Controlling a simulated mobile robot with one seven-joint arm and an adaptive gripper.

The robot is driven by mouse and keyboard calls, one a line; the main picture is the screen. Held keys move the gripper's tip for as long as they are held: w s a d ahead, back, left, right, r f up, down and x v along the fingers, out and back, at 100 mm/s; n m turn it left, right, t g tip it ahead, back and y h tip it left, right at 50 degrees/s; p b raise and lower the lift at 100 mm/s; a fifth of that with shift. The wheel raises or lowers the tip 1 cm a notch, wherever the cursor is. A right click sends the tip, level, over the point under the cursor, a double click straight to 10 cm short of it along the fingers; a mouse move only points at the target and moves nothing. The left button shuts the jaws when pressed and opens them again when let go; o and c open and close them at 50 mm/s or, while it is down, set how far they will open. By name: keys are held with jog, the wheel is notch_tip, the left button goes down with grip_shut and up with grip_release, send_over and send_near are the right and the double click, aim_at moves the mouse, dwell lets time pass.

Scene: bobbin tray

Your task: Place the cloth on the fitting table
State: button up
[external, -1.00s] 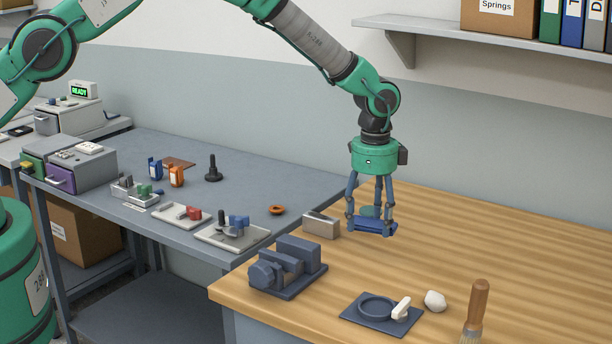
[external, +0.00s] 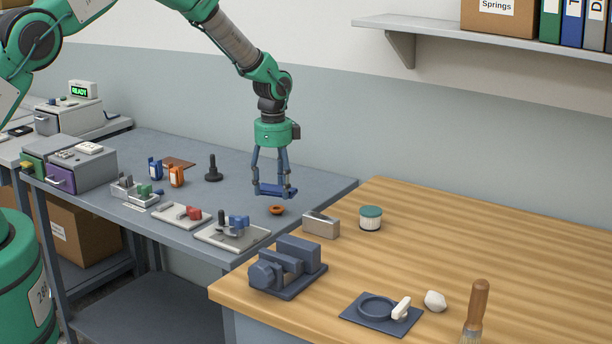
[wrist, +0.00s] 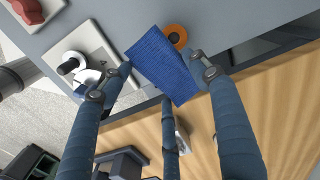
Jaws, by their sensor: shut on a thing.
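The blue cloth (external: 277,192) is pinched between the fingertips of my gripper (external: 274,187), which is shut on it. In the wrist view the cloth (wrist: 163,62) is a flat, textured blue piece between the fingers. My gripper holds it above the right part of the grey table (external: 318,180), near an orange ring (external: 277,210). The wooden-topped table (external: 480,240) is to the right. No label shows which of the two is the fitting table.
On the grey table are a tray with a blue part (external: 232,235), a tray with a red part (external: 181,215) and a black knobbed post (external: 213,168). A metal block (external: 320,225), a dark fixture (external: 290,267) and a green-lidded jar (external: 370,219) stand on the wooden top.

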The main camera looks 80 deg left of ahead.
jog(key=s+a, duration=0.4)
jog(key=s+a+f+b, duration=0.1)
jog(key=s+a, duration=0.3)
jog(key=s, duration=0.1)
jog(key=s+a+f, duration=0.1)
jog(key=s+a, duration=0.4)
jog(key=shift+f, duration=0.25)
jog(key=shift+w, duration=0.1)
jog(key=w+a, duration=0.3)
jog(key=w+a+f, duration=0.1)
jog(key=w+a, duration=0.7)
jog(key=shift+w+f, duration=0.1)
jog(key=shift+f, duration=0.15)
jog(key=shift+f, duration=1.75)
jog(key=shift+f, duration=0.1)
